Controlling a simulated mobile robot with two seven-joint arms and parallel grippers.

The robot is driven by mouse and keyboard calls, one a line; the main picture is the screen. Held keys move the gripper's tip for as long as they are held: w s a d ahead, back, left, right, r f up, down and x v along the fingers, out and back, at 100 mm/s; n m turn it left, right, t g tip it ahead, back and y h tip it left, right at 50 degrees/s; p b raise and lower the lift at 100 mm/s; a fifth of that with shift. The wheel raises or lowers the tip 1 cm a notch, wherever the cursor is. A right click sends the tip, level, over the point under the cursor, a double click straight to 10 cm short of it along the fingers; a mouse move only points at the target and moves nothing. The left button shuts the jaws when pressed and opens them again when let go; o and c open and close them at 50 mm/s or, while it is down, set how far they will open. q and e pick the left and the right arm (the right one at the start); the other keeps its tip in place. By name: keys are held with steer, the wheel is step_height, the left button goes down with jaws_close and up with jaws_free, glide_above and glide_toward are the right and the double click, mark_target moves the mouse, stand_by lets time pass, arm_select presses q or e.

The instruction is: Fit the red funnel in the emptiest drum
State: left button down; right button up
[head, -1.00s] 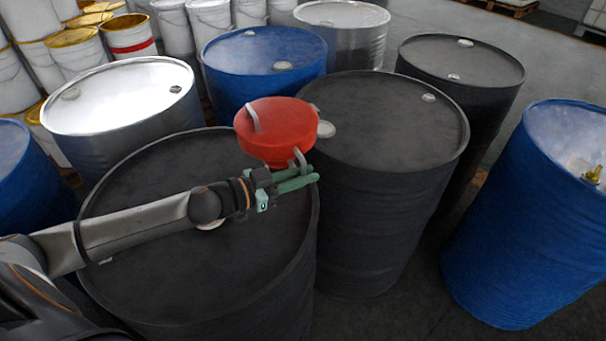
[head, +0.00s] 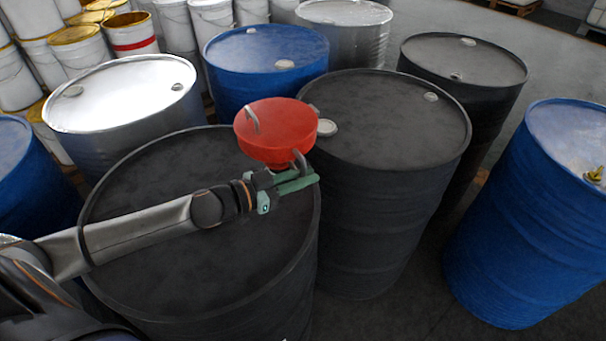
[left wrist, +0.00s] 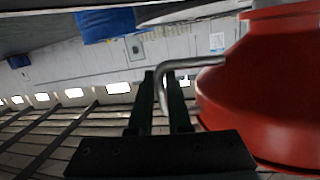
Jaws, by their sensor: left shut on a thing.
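The red funnel (head: 275,130) has a wide round top and grey metal handles. My left gripper (head: 304,182) is shut on one handle and holds the funnel over the front black drum (head: 190,265), near its right rim. In the left wrist view the handle runs between the two fingers (left wrist: 160,95), and the red funnel body (left wrist: 265,95) is at the right. The black drum to the right (head: 385,130) has a pale round cap near its left rim, beside the funnel. A black drum (head: 465,65) stands behind it. My right gripper is not in view.
Blue drums stand at the back (head: 265,55), at the right (head: 540,220) with a brass tap on top, and at the left edge (head: 35,180). A silver drum (head: 125,95) and a grey drum (head: 345,25) are behind. Several white pails fill the back left. Bare floor (head: 415,290) shows front right.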

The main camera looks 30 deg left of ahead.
arm_select(q)
steer(key=shift+w+f, duration=0.1)
steer(key=shift+f, duration=0.2)
stand_by(0.4)
steer(key=shift+d+f+b, duration=0.1)
steer(key=shift+f+b, duration=0.35)
steer(key=shift+f, duration=0.5)
steer(key=c, duration=0.8)
jaws_free()
steer(key=shift+f, duration=0.1)
steer(key=shift+s+a, duration=0.25)
steer(key=shift+s, duration=0.2)
steer(key=v, duration=0.9)
steer(key=shift+s+a+p, duration=0.1)
steer(key=shift+s+p, duration=0.05)
steer(key=shift+p, duration=0.15)
steer(key=shift+v, duration=1.15)
